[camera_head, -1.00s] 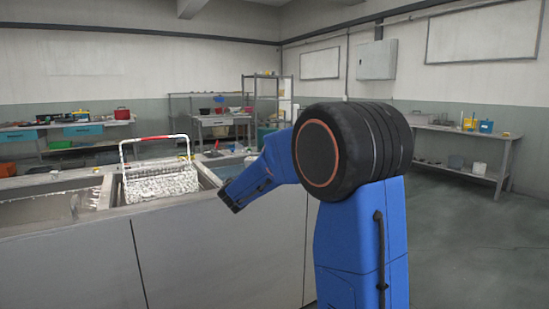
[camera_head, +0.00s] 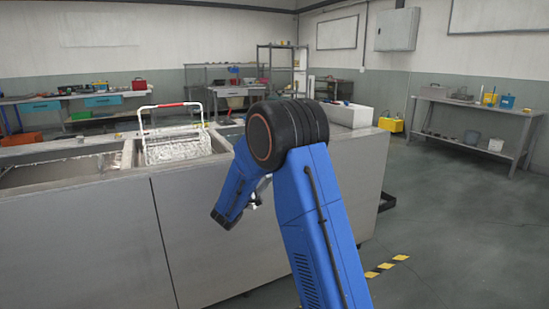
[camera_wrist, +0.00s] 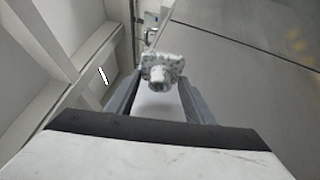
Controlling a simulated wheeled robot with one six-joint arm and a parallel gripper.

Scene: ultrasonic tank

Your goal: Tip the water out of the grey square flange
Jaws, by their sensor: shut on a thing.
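The square flange (camera_wrist: 162,66) shows in the wrist view as a pale grey, speckled block with a round stub facing the camera. My gripper (camera_wrist: 160,84) is shut on it, with one finger on each side. The flange's far side is hidden, and I cannot make out any water in it. In the head view my blue arm reaches down in front of the tank bench (camera_head: 235,245). The gripper there is mostly hidden behind the arm, with only a small light part showing beside it.
A wire basket (camera_head: 178,148) with a red-topped handle sits in a bench compartment. An open basin (camera_head: 60,172) lies left of it. A white box (camera_head: 350,115) stands at the bench's right end. The floor on the right is open, with yellow-black tape (camera_head: 385,267).

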